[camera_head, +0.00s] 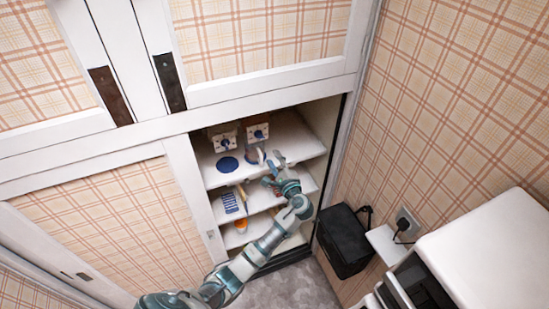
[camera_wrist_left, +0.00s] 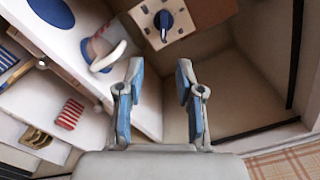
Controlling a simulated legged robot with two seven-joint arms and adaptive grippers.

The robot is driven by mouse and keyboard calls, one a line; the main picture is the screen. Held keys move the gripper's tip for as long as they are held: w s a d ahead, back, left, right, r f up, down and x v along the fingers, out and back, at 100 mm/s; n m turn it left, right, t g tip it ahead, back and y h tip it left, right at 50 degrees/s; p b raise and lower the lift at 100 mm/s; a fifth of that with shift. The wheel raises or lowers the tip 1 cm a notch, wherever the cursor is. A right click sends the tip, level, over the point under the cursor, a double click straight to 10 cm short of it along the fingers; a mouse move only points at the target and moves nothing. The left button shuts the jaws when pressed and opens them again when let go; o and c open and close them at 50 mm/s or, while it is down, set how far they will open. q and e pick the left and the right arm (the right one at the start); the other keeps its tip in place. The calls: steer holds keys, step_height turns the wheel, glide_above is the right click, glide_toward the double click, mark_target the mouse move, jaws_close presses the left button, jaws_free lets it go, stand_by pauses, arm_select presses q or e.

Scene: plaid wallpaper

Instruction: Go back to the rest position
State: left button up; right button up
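My left gripper (camera_head: 276,172) reaches into the open cabinet bay, in front of the upper shelf (camera_head: 284,134). The left wrist view shows its two blue-padded fingers (camera_wrist_left: 157,80) apart with nothing between them. A white curved item with a blue base (camera_wrist_left: 101,56) stands on the shelf just left of the fingers; it also shows in the head view (camera_head: 254,156), close to the gripper. My right gripper is in neither view.
Two pale boxes with blue knobs (camera_head: 224,143) (camera_head: 257,133) and a blue disc (camera_head: 228,164) are on the upper shelf. Lower shelves hold a blue-striped item (camera_head: 230,203) and an orange cup (camera_head: 241,226).

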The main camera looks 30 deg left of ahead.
arm_select(q)
steer(key=shift+a, duration=0.1)
step_height(320, 180, down, 25)
steer(key=s+d+m+g+h+b, duration=0.1)
steer(key=s+d+h+b, duration=0.15)
steer(key=h, duration=0.25)
steer(key=s+d+f+n+g+h+b, duration=0.15)
steer(key=s+f, duration=0.45)
steer(key=f, duration=0.6)
steer(key=s+d+f+n+g+h+b, duration=0.1)
steer(key=s+f+g+h, duration=0.15)
steer(key=s+f, duration=0.7)
steer(key=s+d+f+n+g+h+b, duration=0.25)
steer(key=s+f+n, duration=0.25)
steer(key=s+f, duration=1.45)
steer(key=s+f+n+g+h+b, duration=0.1)
steer(key=s+f, duration=0.3)
steer(key=s, duration=0.6)
steer(key=s+f+n+g+h+b, duration=0.1)
steer(key=s+f+n, duration=0.3)
steer(key=s, duration=0.6)
steer(key=shift+s+d+f+n+g, duration=0.2)
steer(key=shift+n+g, duration=0.15)
steer(key=shift+g, duration=0.2)
